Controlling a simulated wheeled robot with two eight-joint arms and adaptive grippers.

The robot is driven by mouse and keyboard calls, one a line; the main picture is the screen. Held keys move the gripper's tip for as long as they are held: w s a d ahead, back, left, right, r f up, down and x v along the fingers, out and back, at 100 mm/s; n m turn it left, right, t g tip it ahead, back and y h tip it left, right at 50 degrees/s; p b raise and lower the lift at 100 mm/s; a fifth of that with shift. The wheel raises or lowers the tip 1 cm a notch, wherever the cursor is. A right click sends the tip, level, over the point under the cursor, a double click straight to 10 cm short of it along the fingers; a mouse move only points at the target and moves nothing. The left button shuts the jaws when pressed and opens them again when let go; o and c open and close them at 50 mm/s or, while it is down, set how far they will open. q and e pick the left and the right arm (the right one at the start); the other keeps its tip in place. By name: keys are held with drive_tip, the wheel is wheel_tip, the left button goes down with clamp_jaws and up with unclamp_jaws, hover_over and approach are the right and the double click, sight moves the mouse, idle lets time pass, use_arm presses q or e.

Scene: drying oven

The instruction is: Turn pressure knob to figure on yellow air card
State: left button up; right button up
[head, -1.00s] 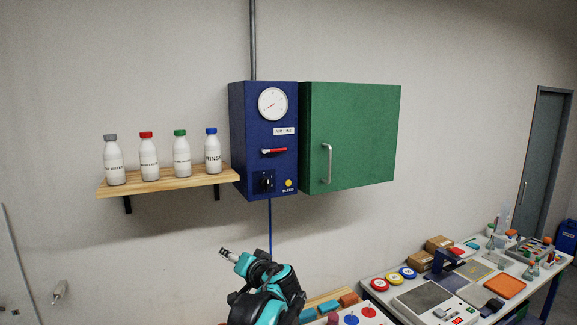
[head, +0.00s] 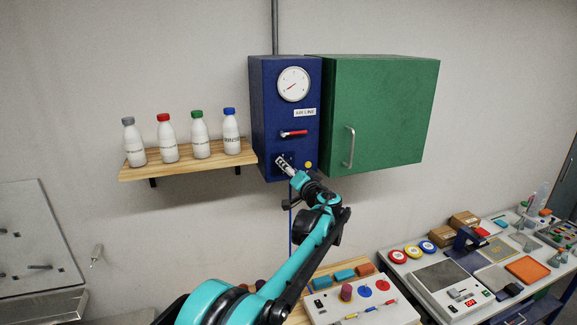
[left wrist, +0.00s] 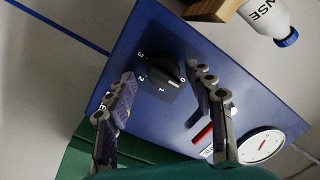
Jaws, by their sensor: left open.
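The black pressure knob (left wrist: 166,72) is on the blue air line box (left wrist: 120,45), ringed by the figures 0 to 3. In the left wrist view my left gripper (left wrist: 164,80) is open, with its fingertips on either side of the knob; contact cannot be told. In the head view the left gripper (head: 283,162) covers most of the knob on the box (head: 262,110). The white gauge (head: 293,84) sits above, its needle toward the lower left. I cannot make out a yellow air card. My right gripper is not in view.
A red-handled lever (head: 294,133) and a yellow button (head: 308,164) are on the box near the gripper. The green cabinet (head: 385,115) adjoins at right. A wooden shelf (head: 190,163) with several bottles is at left. Cluttered tables stand below right.

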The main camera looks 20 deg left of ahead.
use_arm(q)
drive_tip(key=shift+a+r, duration=0.15)
drive_tip(key=shift+a, duration=0.1)
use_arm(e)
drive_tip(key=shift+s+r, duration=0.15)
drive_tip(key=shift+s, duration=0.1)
use_arm(q)
drive_tip(key=c, duration=1.2)
drive_tip(key=shift+o, duration=0.2)
